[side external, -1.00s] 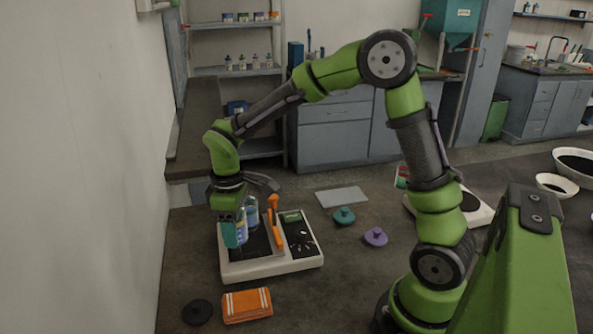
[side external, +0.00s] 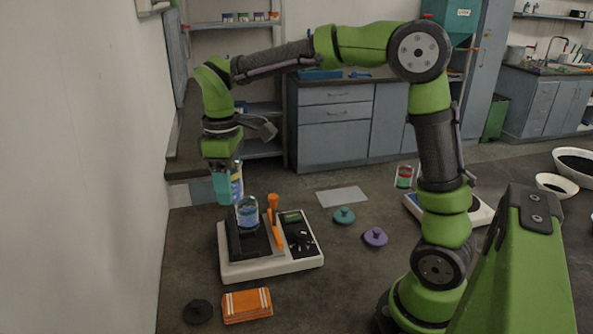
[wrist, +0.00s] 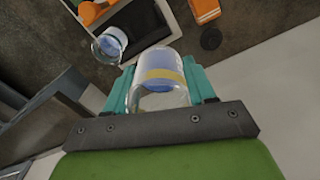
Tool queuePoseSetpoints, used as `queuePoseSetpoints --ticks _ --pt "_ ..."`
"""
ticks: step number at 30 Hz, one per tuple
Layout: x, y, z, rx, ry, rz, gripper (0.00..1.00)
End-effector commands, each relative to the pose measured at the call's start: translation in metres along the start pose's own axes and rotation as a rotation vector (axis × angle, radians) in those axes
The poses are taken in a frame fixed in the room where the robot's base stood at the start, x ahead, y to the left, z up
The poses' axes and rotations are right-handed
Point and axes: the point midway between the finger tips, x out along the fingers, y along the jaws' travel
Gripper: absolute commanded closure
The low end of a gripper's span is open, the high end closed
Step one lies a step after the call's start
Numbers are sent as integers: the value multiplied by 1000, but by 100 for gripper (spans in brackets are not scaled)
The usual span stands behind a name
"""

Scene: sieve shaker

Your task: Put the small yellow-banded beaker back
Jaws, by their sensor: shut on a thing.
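A clear beaker with a yellow band and blue-violet contents (wrist: 164,78) is between the teal fingers of my gripper (wrist: 158,84) in the wrist view. My gripper (side external: 224,188) is shut on it and holds it in the air, above the far left part of the white shaker (side external: 233,272). In the side view the held beaker (side external: 238,183) is partly hidden behind a finger. A second clear beaker with blue contents (side external: 247,214) stands on the shaker's black plate, and it also shows in the wrist view (wrist: 110,44).
Orange clamp levers (side external: 273,204) stand on the shaker. An orange striped pack (side external: 247,305) and a black disc (side external: 198,312) lie in front. A grey sheet (side external: 342,197), a teal lid (side external: 344,215), a purple lid (side external: 375,237) and a red-content beaker (side external: 404,176) are to the right.

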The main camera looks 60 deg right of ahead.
Motion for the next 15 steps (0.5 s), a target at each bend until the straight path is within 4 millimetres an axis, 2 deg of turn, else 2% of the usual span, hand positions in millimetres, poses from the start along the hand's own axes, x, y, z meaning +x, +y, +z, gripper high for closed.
queuePoseSetpoints --ticks 8,15 --pt "-2 27 25 20 -2 5 79" --pt "-4 60 66 47 -4 10 79"
